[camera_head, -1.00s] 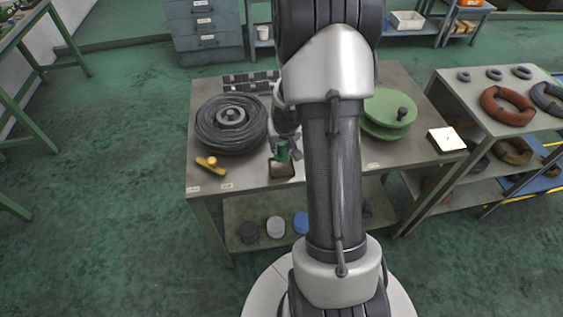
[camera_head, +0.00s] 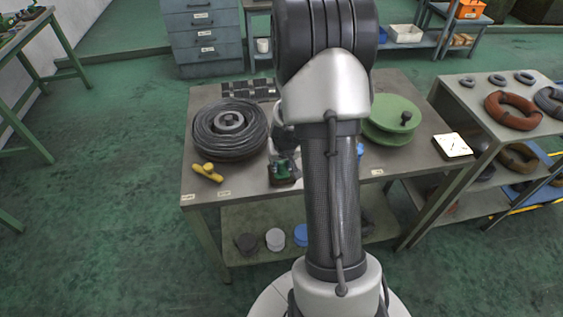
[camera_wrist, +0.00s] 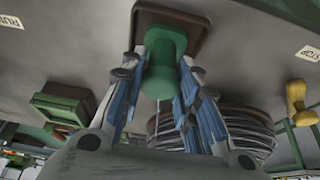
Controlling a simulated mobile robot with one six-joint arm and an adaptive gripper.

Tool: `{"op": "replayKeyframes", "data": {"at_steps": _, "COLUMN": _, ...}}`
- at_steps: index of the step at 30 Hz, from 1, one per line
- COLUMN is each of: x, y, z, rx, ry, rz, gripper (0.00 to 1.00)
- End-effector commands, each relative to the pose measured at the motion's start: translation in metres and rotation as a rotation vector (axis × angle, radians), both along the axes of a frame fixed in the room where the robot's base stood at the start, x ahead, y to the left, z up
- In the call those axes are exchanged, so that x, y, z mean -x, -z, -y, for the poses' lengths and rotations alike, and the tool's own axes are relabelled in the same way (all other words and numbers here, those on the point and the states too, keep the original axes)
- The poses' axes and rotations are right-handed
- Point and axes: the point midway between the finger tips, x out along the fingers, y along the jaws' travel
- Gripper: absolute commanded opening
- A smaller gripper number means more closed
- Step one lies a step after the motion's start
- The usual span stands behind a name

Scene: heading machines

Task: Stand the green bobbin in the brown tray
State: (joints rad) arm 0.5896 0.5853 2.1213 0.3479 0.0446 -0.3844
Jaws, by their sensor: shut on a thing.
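The green bobbin (camera_wrist: 164,78) is between the two fingers of my gripper (camera_wrist: 166,62) in the wrist view, and the fingers are shut on it. Its wide flanged end points toward the brown tray (camera_wrist: 199,15) and lies within the tray's outline. In the head view the bobbin (camera_head: 284,164) looks about upright, low over or in the brown tray (camera_head: 283,183) near the table's front edge. I cannot tell whether it touches the tray floor. My arm hides part of the gripper and the table there.
A black cable coil (camera_head: 229,128) and a yellow-handled piece (camera_head: 208,172) lie left of the tray. Green discs (camera_head: 392,118) and a white square plate (camera_head: 453,145) are to the right, past my arm. A side table (camera_head: 478,105) with rings stands farther right.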

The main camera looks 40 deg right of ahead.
Motion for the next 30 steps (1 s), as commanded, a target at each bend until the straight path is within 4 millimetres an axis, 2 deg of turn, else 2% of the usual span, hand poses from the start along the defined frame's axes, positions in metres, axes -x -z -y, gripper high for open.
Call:
{"op": "replayKeyframes", "data": {"at_steps": 1, "x": 0.0, "y": 0.003, "z": 0.0, "rx": 0.0, "ry": 0.0, "rz": 0.0, "gripper": 0.03}}
{"op": "replayKeyframes", "data": {"at_steps": 2, "x": 0.0, "y": 0.003, "z": 0.0, "rx": 0.0, "ry": 0.0, "rz": 0.0, "gripper": 0.29}}
{"op": "replayKeyframes", "data": {"at_steps": 10, "x": 0.0, "y": 0.002, "z": 0.0, "rx": -0.001, "ry": 0.0, "rz": -0.001, "gripper": 0.47}}
{"op": "replayKeyframes", "data": {"at_steps": 23, "x": 0.0, "y": -0.003, "z": 0.0, "rx": -0.001, "ry": 0.0, "rz": -0.001, "gripper": 0.49}}
{"op": "replayKeyframes", "data": {"at_steps": 26, "x": 0.005, "y": -0.019, "z": -0.003, "rx": 0.0, "ry": 0.001, "rz": 0.001, "gripper": 0.49}}
{"op": "replayKeyframes", "data": {"at_steps": 30, "x": 0.014, "y": -0.05, "z": -0.009, "rx": 0.001, "ry": 0.001, "rz": 0.002, "gripper": 0.49}}
